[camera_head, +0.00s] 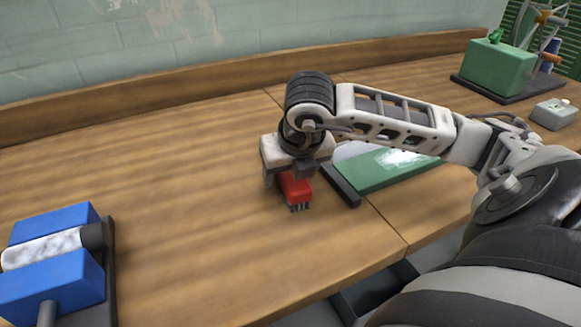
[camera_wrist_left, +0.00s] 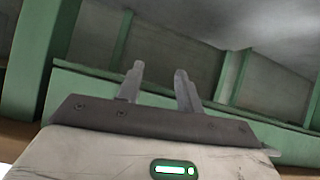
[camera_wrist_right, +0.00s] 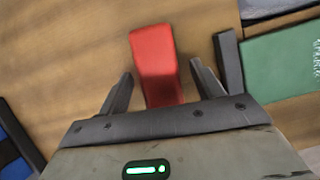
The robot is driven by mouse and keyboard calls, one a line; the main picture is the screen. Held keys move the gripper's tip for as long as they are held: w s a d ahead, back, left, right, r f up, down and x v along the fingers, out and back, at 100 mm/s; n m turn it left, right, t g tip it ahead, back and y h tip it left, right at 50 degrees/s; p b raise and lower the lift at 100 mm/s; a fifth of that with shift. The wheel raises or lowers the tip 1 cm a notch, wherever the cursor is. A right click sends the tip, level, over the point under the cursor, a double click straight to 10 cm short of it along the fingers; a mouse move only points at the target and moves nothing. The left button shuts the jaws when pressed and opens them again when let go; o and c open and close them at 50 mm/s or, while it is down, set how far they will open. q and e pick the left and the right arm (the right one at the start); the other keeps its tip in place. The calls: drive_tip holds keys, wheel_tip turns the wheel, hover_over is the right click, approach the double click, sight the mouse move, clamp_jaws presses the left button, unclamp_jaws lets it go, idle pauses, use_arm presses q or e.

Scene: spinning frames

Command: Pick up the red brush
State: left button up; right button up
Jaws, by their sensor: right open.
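The red brush (camera_head: 294,187) lies on the wooden table, its dark bristles facing the near side in the head view. In the right wrist view the red brush (camera_wrist_right: 155,65) shows as a red block between and beyond the fingertips. My right gripper (camera_head: 286,178) is over the brush, pointing down. In its own wrist view the right gripper (camera_wrist_right: 163,78) is open, with a finger on either side of the brush's near end and gaps beside it. My left gripper (camera_wrist_left: 158,76) shows only in its wrist view, fingers apart and empty, away from the table top.
A green board (camera_head: 385,172) with a dark edge lies just right of the brush. A blue device with a white roller (camera_head: 55,285) stands at the front left. A green machine (camera_head: 495,68) and a small grey box (camera_head: 553,114) are at the far right. The table's left middle is clear.

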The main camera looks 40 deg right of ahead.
drive_tip(key=shift+f+b, duration=0.2)
drive_tip(key=shift+b, duration=0.25)
idle(0.5)
drive_tip(key=c, duration=1.1)
